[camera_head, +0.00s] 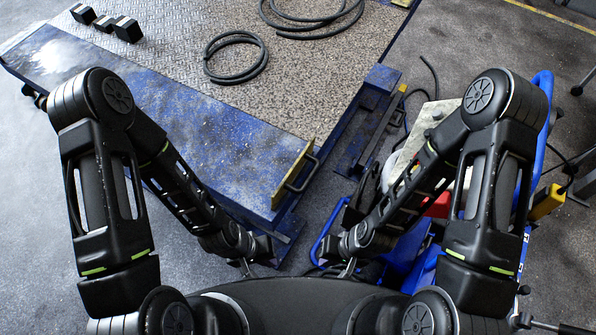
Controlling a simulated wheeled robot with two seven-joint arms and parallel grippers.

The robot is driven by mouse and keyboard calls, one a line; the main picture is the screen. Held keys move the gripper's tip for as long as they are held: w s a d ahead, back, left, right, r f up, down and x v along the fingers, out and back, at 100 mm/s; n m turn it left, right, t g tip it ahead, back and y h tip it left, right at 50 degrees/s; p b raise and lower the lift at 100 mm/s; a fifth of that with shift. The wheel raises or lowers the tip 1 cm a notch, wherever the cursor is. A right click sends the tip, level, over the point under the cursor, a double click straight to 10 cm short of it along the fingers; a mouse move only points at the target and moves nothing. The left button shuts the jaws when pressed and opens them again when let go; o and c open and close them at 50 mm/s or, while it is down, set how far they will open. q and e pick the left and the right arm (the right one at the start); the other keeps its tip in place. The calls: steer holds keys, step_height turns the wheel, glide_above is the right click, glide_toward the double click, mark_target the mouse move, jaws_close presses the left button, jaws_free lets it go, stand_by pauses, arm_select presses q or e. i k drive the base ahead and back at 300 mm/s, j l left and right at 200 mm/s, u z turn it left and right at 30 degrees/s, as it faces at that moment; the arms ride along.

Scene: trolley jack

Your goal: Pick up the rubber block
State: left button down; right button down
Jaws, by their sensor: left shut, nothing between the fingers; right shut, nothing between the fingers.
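Small black blocks lie in a row on the metal platform (180,60) at the far left; they look like rubber blocks. My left gripper (246,268) is low in the picture near the front end of the blue ramp, shut and empty, far from the blocks. My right gripper (347,268) is low near the centre, also shut and empty, and farther from the blocks. Both gripper tips show small and dark.
A blue beam (200,130) with a yellow end plate (294,172) edges the platform. Black hoses (236,57) lie coiled on it. Blue and red equipment (405,270) stands at the right, partly hidden by my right arm. Grey floor (40,200) is clear at the left.

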mark_target(128, 29)
steer(key=j, duration=0.35)
steer(key=i+j, duration=0.1)
steer(key=j, duration=0.3)
steer(key=j+u, duration=0.15)
steer(key=j, duration=0.3)
steer(key=i+j, duration=0.15)
steer(key=j, duration=0.25)
steer(key=i+j+u, duration=0.1)
steer(key=j, duration=0.3)
steer(key=i+j, duration=0.15)
steer(key=j, duration=0.25)
steer(key=i+j+u, duration=0.15)
steer(key=j, duration=0.25)
steer(key=i+l+u, duration=0.1)
steer(key=i, duration=0.45)
